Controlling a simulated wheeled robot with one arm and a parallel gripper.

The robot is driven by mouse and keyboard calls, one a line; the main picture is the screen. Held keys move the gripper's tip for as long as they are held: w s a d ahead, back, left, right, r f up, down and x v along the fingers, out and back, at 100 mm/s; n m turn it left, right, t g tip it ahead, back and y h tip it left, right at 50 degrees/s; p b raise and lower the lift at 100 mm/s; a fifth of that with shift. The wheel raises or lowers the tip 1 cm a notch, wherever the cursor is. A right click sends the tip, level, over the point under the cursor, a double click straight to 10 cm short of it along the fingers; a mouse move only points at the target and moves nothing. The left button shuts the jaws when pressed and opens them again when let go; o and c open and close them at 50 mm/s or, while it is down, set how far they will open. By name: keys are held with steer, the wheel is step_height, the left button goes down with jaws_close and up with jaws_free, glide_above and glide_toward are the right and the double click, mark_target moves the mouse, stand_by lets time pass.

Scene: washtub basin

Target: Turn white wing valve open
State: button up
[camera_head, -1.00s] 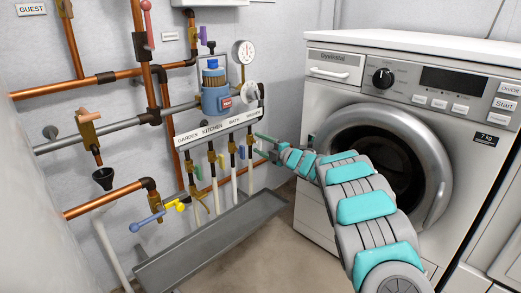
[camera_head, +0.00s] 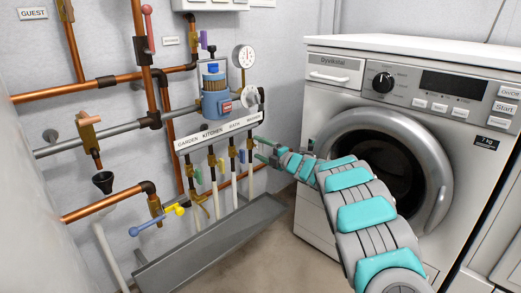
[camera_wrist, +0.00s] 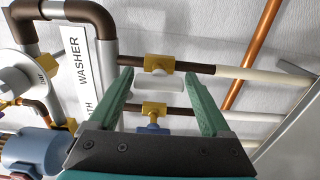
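The white wing valve (camera_wrist: 160,82) sits on a brass body on the dark outlet pipe by the WASHER label in the wrist view. My gripper (camera_wrist: 159,74) is open, with one green finger on each side of the white wing. Gaps show between the wing and both fingers, so it is not clamped. In the head view my gripper (camera_head: 257,148) is at the right end of the labelled manifold (camera_head: 218,130). The white wing is hard to make out there.
A blue valve (camera_wrist: 153,129) sits on the neighbouring outlet, close to my fingers. A grey trough (camera_head: 215,240) lies below the outlets. The washing machine (camera_head: 400,140) stands to the right of my arm. A round gauge (camera_head: 244,56) is above the manifold.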

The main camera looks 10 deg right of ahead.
steer(key=shift+o, duration=1)
steer(key=shift+r, duration=0.15)
step_height(320, 180, up, 3)
steer(key=shift+d+f+p, duration=0.1)
steer(key=shift+f+p, duration=0.05)
steer(key=shift+p, duration=0.35)
steer(key=shift+r, duration=0.3)
steer(key=s+r+p, duration=0.1)
steer(key=s, duration=1.5)
steer(key=shift+r, duration=0.25)
